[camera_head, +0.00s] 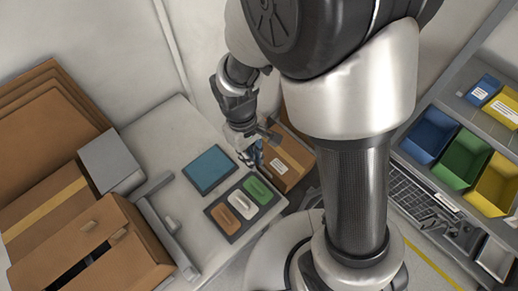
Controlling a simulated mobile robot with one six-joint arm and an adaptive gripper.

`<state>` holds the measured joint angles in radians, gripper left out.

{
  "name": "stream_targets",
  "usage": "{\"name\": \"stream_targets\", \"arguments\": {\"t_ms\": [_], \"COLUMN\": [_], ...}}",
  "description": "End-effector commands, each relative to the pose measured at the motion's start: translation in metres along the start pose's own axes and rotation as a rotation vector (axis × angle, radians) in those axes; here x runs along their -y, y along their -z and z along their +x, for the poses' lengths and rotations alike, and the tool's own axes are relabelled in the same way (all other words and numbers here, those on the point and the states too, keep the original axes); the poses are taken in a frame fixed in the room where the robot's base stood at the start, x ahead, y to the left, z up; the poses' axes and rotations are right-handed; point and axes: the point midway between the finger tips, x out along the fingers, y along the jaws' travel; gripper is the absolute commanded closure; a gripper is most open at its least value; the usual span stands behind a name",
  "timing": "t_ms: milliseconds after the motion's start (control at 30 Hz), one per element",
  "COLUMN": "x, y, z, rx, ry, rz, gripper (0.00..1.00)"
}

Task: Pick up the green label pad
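A green pad (258,190), the label pad by its colour, lies in a dark tray (234,235) on the grey table. A white pad (242,205) and a brown pad (227,220) lie beside it in the same tray. The green one is at the tray's upper right end. My gripper (254,158) appears above the table's right side, higher in the picture than the green pad and apart from it. Its fingers are small and partly dark, so whether they are open or hold anything is unclear.
A teal mat (208,170) lies left of the tray. A cardboard box (286,158) stands close behind my gripper. A grey box (112,160) and cardboard boxes (85,240) fill the left. Blue, green and yellow bins (460,158) sit at right. The table's upper part is clear.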

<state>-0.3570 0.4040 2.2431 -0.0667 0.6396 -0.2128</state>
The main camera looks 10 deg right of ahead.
Motion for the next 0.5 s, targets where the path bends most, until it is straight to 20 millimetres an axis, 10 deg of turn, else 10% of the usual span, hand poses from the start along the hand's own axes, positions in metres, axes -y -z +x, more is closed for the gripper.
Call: {"name": "stream_targets", "arguments": {"t_ms": [500], "x": [0.0], "y": [-0.001], "z": [0.105], "rx": [0.003], "ry": [0.001], "rz": [0.003], "gripper": [0.88]}}
